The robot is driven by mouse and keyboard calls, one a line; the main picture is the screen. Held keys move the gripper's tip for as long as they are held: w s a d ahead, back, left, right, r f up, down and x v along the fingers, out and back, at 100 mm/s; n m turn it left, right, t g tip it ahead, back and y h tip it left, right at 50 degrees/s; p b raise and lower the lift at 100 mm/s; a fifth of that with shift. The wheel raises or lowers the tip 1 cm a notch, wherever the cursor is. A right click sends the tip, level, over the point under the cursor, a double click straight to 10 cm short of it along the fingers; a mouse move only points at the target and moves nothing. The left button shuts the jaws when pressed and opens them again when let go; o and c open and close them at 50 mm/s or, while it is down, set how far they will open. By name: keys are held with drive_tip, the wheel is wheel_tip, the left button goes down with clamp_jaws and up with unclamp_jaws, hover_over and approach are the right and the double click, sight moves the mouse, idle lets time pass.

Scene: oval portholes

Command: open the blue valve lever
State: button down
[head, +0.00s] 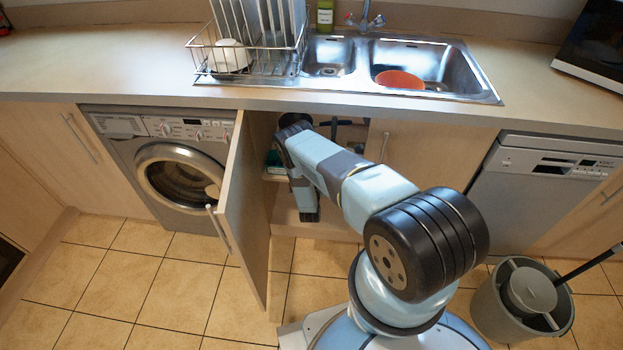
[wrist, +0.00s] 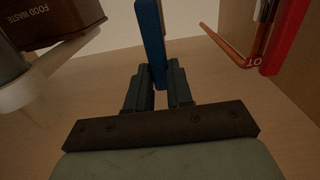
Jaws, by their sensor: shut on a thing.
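The blue valve lever (wrist: 151,38) stands upright in the middle of the wrist view, a flat blue bar running up out of the picture. My gripper (wrist: 158,75) is shut on its lower end, with one dark finger on each side. The valve body and pipe that the lever belongs to are not clearly visible. In the head view my arm reaches into the open cupboard under the sink, and the lever and fingertips are hidden there.
The wrist view shows a brown food waste box (wrist: 55,18) at upper left, and a red lettered object (wrist: 284,38) beside a copper-coloured strip at right. In the head view the open cupboard door (head: 243,195) stands left of my arm; a grey bucket (head: 500,312) is at right.

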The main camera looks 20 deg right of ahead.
drive_tip(key=c, duration=1)
unclamp_jaws()
drive_tip(key=shift+s, duration=0.1)
drive_tip(key=v, duration=1.3)
drive_tip(key=shift+s+a, duration=0.15)
drive_tip(key=shift+s, duration=0.15)
drive_tip(key=shift+f, duration=0.1)
